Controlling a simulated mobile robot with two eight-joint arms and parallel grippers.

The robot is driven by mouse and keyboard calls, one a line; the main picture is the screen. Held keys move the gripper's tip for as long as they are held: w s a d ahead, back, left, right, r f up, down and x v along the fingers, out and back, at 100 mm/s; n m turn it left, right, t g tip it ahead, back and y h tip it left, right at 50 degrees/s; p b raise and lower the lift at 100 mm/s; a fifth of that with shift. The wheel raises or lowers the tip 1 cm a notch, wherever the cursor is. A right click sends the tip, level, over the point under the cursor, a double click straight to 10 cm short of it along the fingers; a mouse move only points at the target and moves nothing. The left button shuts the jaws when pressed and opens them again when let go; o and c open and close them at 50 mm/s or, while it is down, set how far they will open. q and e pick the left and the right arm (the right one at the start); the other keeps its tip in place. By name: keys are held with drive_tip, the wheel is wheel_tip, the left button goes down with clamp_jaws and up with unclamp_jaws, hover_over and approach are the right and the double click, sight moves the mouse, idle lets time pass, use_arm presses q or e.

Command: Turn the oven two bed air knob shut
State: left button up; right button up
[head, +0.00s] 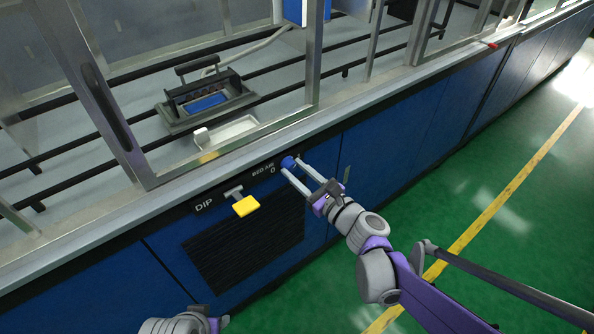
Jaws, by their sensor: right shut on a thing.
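The bed air knob (288,162) is a small blue knob on the dark strip of the cabinet front, beside the label "BED AIR" and a "0" mark. My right gripper (292,166) reaches it from the lower right, with its two pale fingers shut on the knob. The fingers cover part of the knob, and its exact angle cannot be read. My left gripper (209,315) shows only partly at the bottom edge, low in front of the cabinet, and its fingertips are not clear.
A yellow handle (246,206) marked "DIP" sticks out left of the knob, above a dark louvred grille (245,252). A metal-framed window (230,150) stands above the counter edge. Green floor (490,215) with a yellow line (500,200) lies open at the right.

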clamp_jaws()
drive_tip(key=n+p, duration=0.2)
drive_tip(key=n, duration=0.2)
drive_tip(key=shift+r+n, duration=0.15)
drive_tip(key=shift+n, duration=0.25)
drive_tip(key=n+p, duration=0.2)
drive_tip(key=n, duration=0.2)
drive_tip(key=shift+h, duration=0.3)
drive_tip(key=n+p, duration=0.1)
drive_tip(key=n, duration=0.3)
drive_tip(key=shift+n+p, duration=0.3)
drive_tip(key=shift+n+h+p, duration=0.3)
drive_tip(key=shift+n+p, duration=0.35)
drive_tip(key=shift+n, duration=1.35)
drive_tip(key=o, duration=1.1)
unclamp_jaws()
drive_tip(key=shift+c, duration=0.2)
